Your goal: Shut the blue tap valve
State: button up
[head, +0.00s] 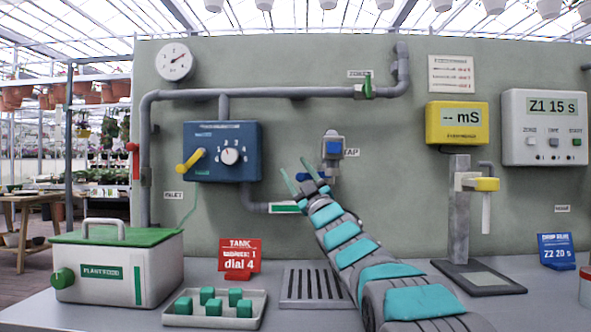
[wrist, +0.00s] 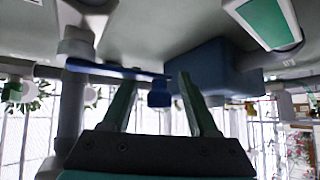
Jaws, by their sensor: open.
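The blue tap valve (head: 333,147) is on the green wall panel, beside a label reading TAP. It has a grey body with blue parts. My gripper (head: 294,166) is open and empty, just left of and slightly below the tap; my wrist partly covers the tap's lower part. In the wrist view, my gripper (wrist: 157,82) shows two green fingers spread apart. A long blue lever (wrist: 115,69) runs across near the fingertips, with a smaller blue piece seen between the fingers. I cannot tell whether a finger touches the lever.
A blue dosing box (head: 222,152) with a yellow lever (head: 190,160) is on the panel left of my gripper. A grey pipe (head: 260,93) runs above.

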jog(key=shift+w+a+r, duration=0.1)
jog(key=shift+r, duration=0.1)
jog(key=shift+c, duration=0.2)
grip_shut()
dwell(1.2)
